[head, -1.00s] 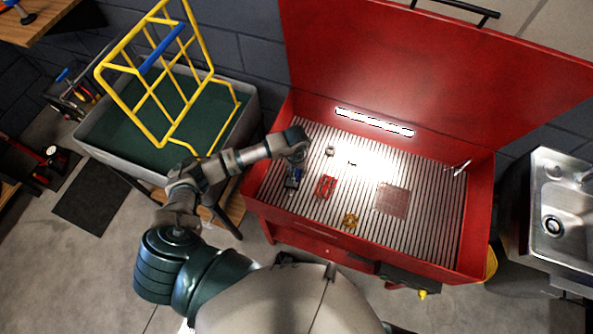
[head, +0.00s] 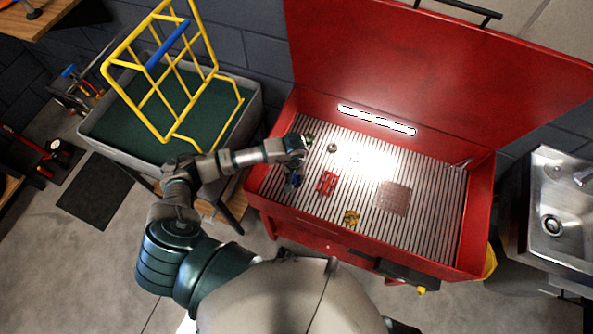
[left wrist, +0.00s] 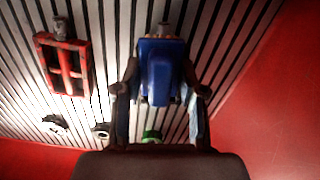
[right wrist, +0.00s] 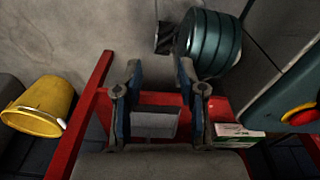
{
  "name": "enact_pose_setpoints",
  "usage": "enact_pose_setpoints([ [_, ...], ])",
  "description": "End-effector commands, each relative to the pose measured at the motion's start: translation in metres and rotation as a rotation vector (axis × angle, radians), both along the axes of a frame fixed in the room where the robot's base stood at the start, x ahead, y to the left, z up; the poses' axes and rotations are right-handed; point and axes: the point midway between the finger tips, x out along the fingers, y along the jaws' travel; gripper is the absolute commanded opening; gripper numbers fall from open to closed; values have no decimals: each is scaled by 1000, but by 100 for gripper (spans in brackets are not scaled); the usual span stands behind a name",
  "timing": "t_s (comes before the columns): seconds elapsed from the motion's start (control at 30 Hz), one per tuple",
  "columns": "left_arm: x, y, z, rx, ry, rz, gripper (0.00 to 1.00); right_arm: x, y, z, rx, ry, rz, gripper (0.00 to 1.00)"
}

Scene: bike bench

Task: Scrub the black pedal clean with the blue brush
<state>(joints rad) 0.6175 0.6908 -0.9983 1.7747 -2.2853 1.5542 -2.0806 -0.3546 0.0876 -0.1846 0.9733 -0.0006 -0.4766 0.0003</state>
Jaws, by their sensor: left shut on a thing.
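My left gripper (head: 296,170) is over the left side of the red wash basin's slatted floor. In the left wrist view its fingers (left wrist: 160,90) are shut on the blue brush (left wrist: 162,68), which also shows as a small blue patch in the head view (head: 296,181). A dark piece, apparently the black pedal (head: 289,190), lies under the brush. In the left wrist view a grey stub (left wrist: 165,29) shows beyond the brush; the pedal is mostly hidden, and contact is unclear. My right gripper (right wrist: 158,85) is open and empty, outside the basin's front.
A red pedal (head: 327,183), a gold pedal (head: 351,217), a perforated plate (head: 393,199) and small parts lie on the basin floor (head: 430,225). The raised red lid (head: 430,80) stands behind. A grey tub (head: 105,135) with a yellow rack stands left, a sink (head: 558,215) right.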

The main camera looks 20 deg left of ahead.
Motion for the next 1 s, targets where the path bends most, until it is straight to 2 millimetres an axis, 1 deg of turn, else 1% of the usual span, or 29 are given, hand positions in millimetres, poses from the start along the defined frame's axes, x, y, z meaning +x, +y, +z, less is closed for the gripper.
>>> enact_pose_setpoints([
  [0.13,-3,0,0,0,1,0,0,0,0,1,0,0,0,40],
  [0.43,-1,0,-1,0,1,0,0,0,0,-2,0,1,0,40],
  [1.0,34,2,-3,0,1,0,0,-10,-1,-30,-1,17,0,40],
])
